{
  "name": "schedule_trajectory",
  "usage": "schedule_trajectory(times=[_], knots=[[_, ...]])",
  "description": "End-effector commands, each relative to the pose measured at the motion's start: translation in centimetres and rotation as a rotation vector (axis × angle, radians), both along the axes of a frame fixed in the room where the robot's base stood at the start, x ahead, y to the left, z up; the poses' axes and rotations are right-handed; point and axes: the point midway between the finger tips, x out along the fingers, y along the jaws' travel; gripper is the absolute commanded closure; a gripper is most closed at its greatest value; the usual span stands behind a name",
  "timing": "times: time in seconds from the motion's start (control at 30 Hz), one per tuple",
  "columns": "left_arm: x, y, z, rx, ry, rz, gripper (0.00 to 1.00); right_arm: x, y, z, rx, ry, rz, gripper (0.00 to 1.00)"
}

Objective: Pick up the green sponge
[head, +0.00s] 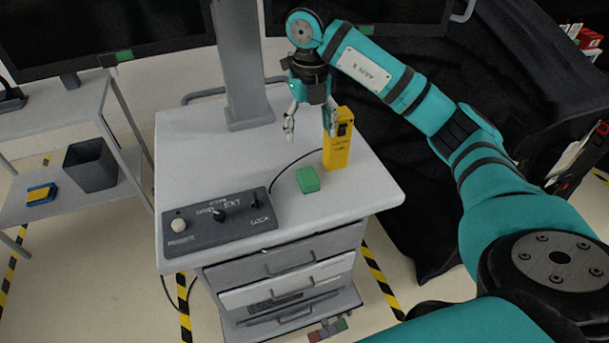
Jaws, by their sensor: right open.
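The green sponge (308,180) is a small block lying on the white cart top (185,150), right of the black control box. My right gripper (308,122) hangs above the cart top, behind the sponge and apart from it. It points down, and its fingers are open and empty. One finger is close to the yellow device, and I cannot tell whether they touch. My left gripper is not in view.
The yellow device (337,148) stands upright behind and right of the sponge. A black control box (220,222) with knobs lies at the front left, its cable passing near the sponge. A grey column (240,65) rises at the back. The cart's left middle is clear.

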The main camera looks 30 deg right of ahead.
Motion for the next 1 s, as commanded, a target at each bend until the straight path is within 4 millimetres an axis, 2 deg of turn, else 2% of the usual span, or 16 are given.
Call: schedule_trajectory(times=[0.03, 0.1, 0.23, 0.3, 0.4, 0.5, 0.6, 0.73, 0.9, 1.0], knots=[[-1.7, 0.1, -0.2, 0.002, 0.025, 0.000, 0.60, -0.1, 0.1, -1.4, 0.003, 0.007, 0.002, 0.30], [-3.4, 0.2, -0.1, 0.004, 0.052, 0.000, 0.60, -0.1, 0.1, -2.9, 0.003, 0.007, 0.002, 0.30], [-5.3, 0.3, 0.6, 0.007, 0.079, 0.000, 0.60, -0.1, 0.1, -5.5, 0.002, 0.006, 0.002, 0.30], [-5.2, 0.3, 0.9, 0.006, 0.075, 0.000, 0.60, -0.1, 0.1, -6.8, 0.003, 0.005, 0.002, 0.30], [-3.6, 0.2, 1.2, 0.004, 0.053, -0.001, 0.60, 0.0, 0.1, -8.2, 0.003, 0.003, 0.002, 0.30], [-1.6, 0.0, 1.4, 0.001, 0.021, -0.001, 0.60, 0.0, 0.1, -8.9, 0.004, 0.000, 0.004, 0.30], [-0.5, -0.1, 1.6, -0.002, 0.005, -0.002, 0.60, 0.0, 0.1, -9.5, 0.003, 0.001, 0.004, 0.30], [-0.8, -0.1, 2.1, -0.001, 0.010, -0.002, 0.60, -0.1, 0.2, -11.2, 0.004, 0.005, 0.003, 0.30], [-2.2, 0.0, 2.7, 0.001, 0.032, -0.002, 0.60, 0.0, 0.1, -13.8, 0.005, 0.002, 0.003, 0.30], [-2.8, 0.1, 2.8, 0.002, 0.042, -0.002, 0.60, 0.0, 0.2, -14.7, 0.004, 0.001, 0.003, 0.30]])
